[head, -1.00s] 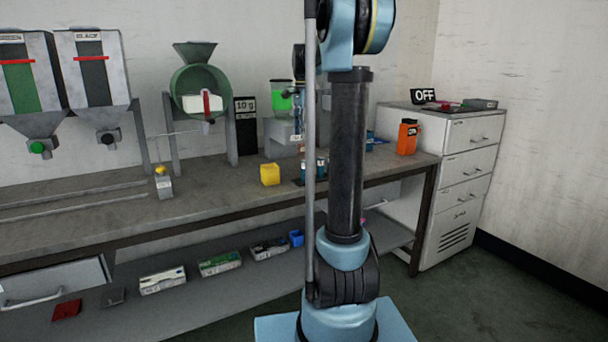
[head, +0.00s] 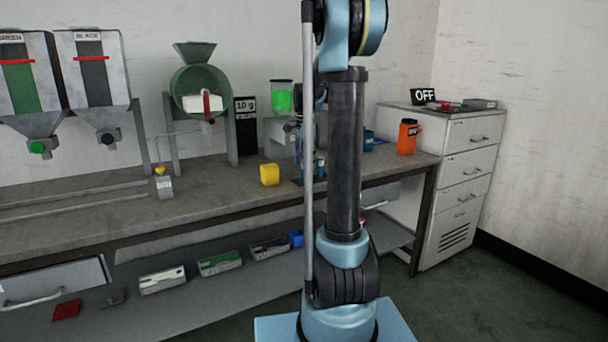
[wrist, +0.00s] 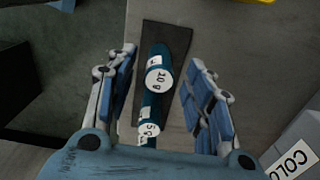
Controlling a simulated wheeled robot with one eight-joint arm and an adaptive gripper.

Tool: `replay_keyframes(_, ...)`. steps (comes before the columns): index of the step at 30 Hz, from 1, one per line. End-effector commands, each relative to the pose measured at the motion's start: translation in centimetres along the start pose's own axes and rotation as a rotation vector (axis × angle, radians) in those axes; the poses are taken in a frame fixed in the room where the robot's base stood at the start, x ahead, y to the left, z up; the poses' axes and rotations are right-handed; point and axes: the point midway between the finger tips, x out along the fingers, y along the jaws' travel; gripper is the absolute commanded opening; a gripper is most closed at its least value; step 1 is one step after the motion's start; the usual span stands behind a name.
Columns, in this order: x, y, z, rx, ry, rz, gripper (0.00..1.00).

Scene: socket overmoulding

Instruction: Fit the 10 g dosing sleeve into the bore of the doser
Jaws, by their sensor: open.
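In the wrist view, the 10 g sleeve (wrist: 159,79) is a teal cylinder with a white end label, seen from above on a dark base plate (wrist: 183,37). My gripper (wrist: 164,58) is open and empty above it, one finger on each side, with gaps to both. How far the fingertips reach down beside it is hard to tell. A 5 g sleeve (wrist: 149,128) stands just below it in the picture. In the head view, the doser (head: 281,99) appears to be the grey unit with the green-filled clear hopper. Its bore does not show; my arm hides most of my gripper.
A yellow container (head: 270,174) stands left of the sleeves. A box lettered "COLO" (wrist: 296,155) lies at lower right in the wrist view. An orange bottle (head: 407,137) stands right along the bench.

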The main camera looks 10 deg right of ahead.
Motion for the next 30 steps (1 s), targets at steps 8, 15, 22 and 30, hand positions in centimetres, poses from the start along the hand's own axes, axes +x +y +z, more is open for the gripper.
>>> replay_keyframes(8, 0.90, -0.01, 0.00, 0.000, 0.000, 0.000, 0.48)
replay_keyframes(15, 0.89, -0.01, 0.00, 0.000, 0.000, 0.000, 0.14)
replay_keyframes(22, 0.87, -0.01, 0.00, 0.000, 0.000, 0.000, 0.00)
replay_keyframes(30, 0.20, 0.01, 0.01, 0.000, 0.000, 0.000, 0.00)
